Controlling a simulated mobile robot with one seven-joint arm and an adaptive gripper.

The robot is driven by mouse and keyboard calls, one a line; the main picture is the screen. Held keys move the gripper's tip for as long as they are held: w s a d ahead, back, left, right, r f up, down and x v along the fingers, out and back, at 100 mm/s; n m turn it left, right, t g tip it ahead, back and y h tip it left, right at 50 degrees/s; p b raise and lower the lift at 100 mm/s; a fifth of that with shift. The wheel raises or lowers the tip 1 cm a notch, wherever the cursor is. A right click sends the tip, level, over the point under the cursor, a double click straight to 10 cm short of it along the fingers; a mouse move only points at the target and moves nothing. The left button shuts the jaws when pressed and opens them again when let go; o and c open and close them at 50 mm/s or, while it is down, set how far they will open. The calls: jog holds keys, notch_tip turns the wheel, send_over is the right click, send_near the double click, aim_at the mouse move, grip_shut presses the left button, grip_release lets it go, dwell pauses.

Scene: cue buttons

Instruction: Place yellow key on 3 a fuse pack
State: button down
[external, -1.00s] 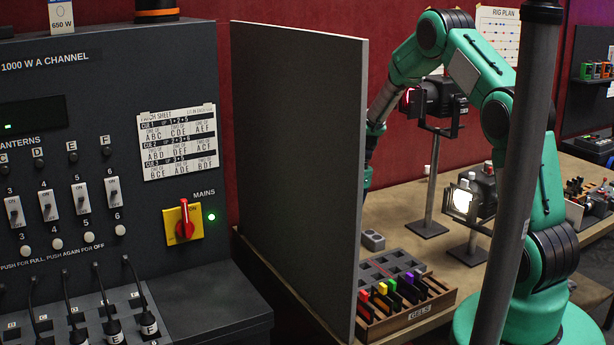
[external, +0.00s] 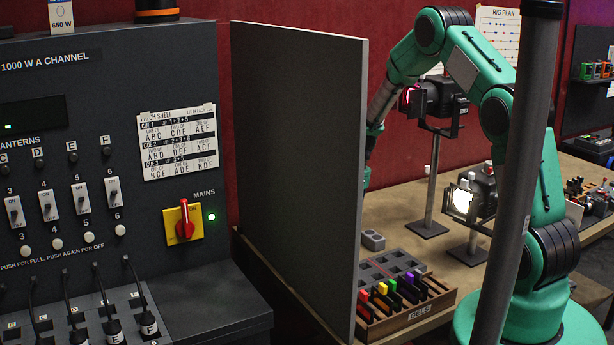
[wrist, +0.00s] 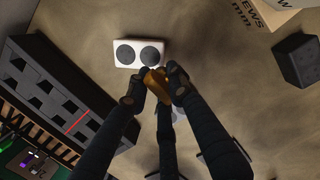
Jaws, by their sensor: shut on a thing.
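In the wrist view my gripper (wrist: 158,92) is shut on a small yellow-orange piece (wrist: 154,84), which I take for the yellow key. The fingers cover part of it, so its full shape is hidden. A pale block with two dark round openings (wrist: 138,53) lies on the bench just beyond the fingertips. A small block with two round holes also shows in the external view (external: 373,239), near the gel box. The grey panel (external: 297,150) hides my gripper in the external view. I cannot make out which thing is the fuse pack.
A dark block (wrist: 298,60) and a cardboard box (wrist: 265,12) stand at the wrist view's upper right.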

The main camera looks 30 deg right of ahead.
jog(key=s+a+r+p, duration=0.1)
jog(key=s+a+p, duration=0.1)
jog(key=a, duration=0.5)
jog(key=s+a+r+p, duration=0.2)
jog(key=a+p, duration=0.3)
jog(key=a, duration=0.2)
jog(key=shift+t+p, duration=0.3)
jog(key=shift+w+a, duration=0.1)
jog(key=shift+w, duration=0.05)
jog(key=w, duration=0.5)
jog(key=w+a+f+p, duration=0.1)
jog(key=w, duration=0.4)
jog(key=w+a+p, duration=0.1)
jog(key=w, duration=0.4)
jog(key=shift+w+a+f, duration=0.15)
jog(key=shift+w+f, duration=0.1)
jog(key=shift+w, duration=0.05)
jog(key=shift+f+p, duration=0.45)
jog(key=shift+f, duration=1.3)
jog(key=shift+f, duration=0.15)
